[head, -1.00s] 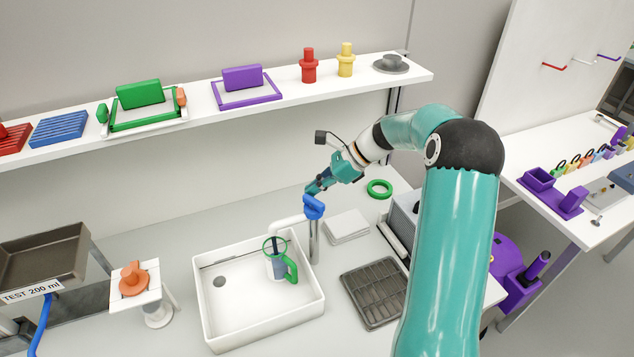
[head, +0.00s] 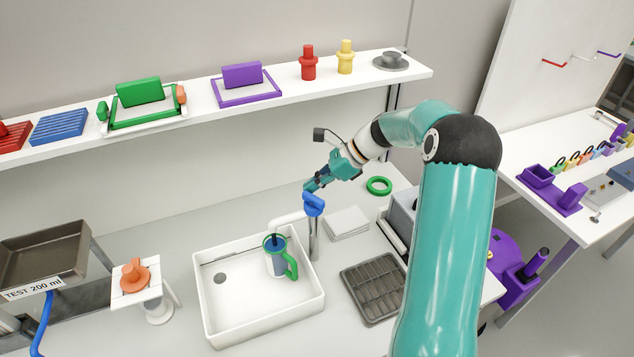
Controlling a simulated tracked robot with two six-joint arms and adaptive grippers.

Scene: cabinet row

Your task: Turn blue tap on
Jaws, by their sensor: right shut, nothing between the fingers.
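The blue tap handle (head: 314,206) sits on top of the metal tap post (head: 314,240) at the right edge of the white sink (head: 205,305). The pale spout reaches left over the sink. A mug (head: 277,260) with a green handle stands in the sink under the spout; it looks bluish inside. My right gripper (head: 311,187) is shut with nothing in it, its fingertips just above the blue handle. I cannot tell whether they touch it. My left gripper is not in view.
A green ring (head: 379,186) and white flat sheets (head: 346,224) lie behind and right of the tap. A dark grey tray (head: 374,290) is right of the sink. A shelf (head: 200,120) with coloured items runs above. An orange item (head: 134,277) on a stand is at left.

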